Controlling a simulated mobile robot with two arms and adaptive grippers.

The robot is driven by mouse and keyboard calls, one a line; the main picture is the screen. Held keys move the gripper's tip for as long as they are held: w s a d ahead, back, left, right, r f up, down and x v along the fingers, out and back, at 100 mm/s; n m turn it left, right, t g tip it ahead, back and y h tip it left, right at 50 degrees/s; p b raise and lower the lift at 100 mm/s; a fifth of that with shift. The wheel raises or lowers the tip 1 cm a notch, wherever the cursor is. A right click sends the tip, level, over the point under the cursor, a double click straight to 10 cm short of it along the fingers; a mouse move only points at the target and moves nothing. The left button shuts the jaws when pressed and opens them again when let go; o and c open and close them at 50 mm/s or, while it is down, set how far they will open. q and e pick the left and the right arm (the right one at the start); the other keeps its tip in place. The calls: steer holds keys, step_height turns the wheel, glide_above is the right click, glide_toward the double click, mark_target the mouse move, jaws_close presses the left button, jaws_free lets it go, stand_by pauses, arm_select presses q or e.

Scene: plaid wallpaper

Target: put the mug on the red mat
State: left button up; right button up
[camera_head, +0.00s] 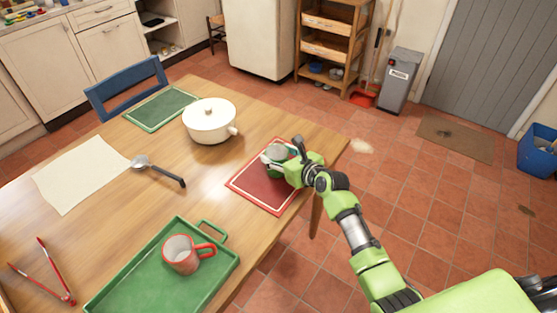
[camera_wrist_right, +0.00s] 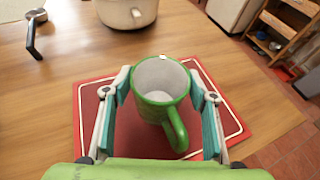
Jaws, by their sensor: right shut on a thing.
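A green mug (camera_wrist_right: 158,108) with a white inside stands upright between the fingers of my right gripper (camera_wrist_right: 163,98), its handle toward my wrist. My right gripper (camera_head: 275,160) is shut on it. In the head view the green mug (camera_head: 278,150) is partly hidden by the gripper. The red mat (camera_head: 262,190), with a white border line, lies below the mug at the table's right edge. The red mat also shows in the wrist view (camera_wrist_right: 100,125). I cannot tell whether the mug's base touches it. My left gripper is not in view.
A red mug (camera_head: 181,255) stands on a green tray (camera_head: 135,285) at the front. A white pot (camera_head: 209,122) stands behind the red mat, near a green mat (camera_head: 160,108). A ladle (camera_head: 158,171), a cream cloth (camera_head: 80,172) and red tongs (camera_head: 45,275) lie to the left.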

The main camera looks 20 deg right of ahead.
steer(key=shift+r, duration=0.15)
steer(key=o, duration=1.3)
steer(key=shift+f, duration=0.2)
steer(key=shift+r, duration=0.15)
steer(key=p+v, duration=0.1)
steer(key=v, duration=1.1)
steer(key=shift+s, duration=0.1)
